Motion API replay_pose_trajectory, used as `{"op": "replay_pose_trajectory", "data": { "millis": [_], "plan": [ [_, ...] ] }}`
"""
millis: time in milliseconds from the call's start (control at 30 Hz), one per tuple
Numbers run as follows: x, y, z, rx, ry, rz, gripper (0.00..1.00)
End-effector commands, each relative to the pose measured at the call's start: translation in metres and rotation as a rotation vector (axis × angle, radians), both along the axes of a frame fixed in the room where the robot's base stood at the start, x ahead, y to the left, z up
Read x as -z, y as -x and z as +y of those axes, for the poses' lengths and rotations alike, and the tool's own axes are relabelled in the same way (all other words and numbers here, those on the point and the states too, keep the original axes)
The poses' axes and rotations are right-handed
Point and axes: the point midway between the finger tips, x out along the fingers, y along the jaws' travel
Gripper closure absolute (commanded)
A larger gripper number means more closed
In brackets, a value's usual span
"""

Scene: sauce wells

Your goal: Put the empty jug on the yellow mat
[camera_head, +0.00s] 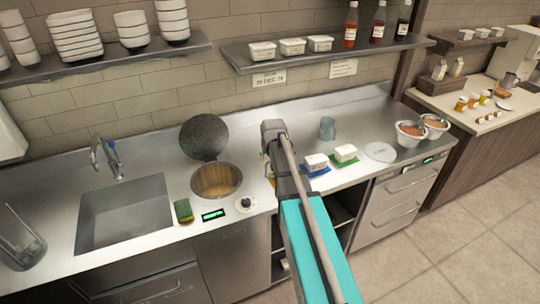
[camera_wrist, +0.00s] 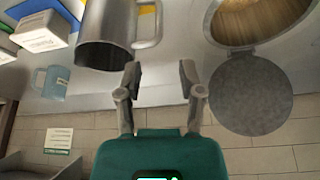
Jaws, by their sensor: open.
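A grey metal jug (camera_wrist: 105,35) shows upside down in the wrist view, its dark mouth towards the wall and its handle on the right. I cannot make out its contents. My arm hides it in the head view. My gripper (camera_wrist: 160,78) is open and empty, with its fingertips just short of the handle and apart from the jug. A bit of the yellow mat (camera_wrist: 147,11) shows behind the handle; in the head view only a sliver (camera_head: 270,182) shows beside my arm. A blue-grey jug (camera_head: 327,128) stands near the wall, also in the wrist view (camera_wrist: 50,83).
White tubs sit on a blue mat (camera_head: 316,172) and a green mat (camera_head: 343,162) right of my arm. A round pot (camera_head: 217,181) with a raised dark lid (camera_head: 204,137) is to the left.

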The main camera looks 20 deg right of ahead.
Motion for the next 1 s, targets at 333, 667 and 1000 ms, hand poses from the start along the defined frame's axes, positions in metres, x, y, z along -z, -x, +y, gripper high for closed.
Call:
{"op": "replay_pose_trajectory", "data": {
  "millis": [333, 667, 1000],
  "plan": [
    [-0.001, 0.000, 0.000, 0.000, 0.000, 0.000, 0.51],
    [0.000, 0.002, 0.001, 0.000, 0.000, 0.002, 0.51],
    [0.006, 0.070, 0.055, -0.048, -0.018, 0.110, 0.51]
  ]
}}
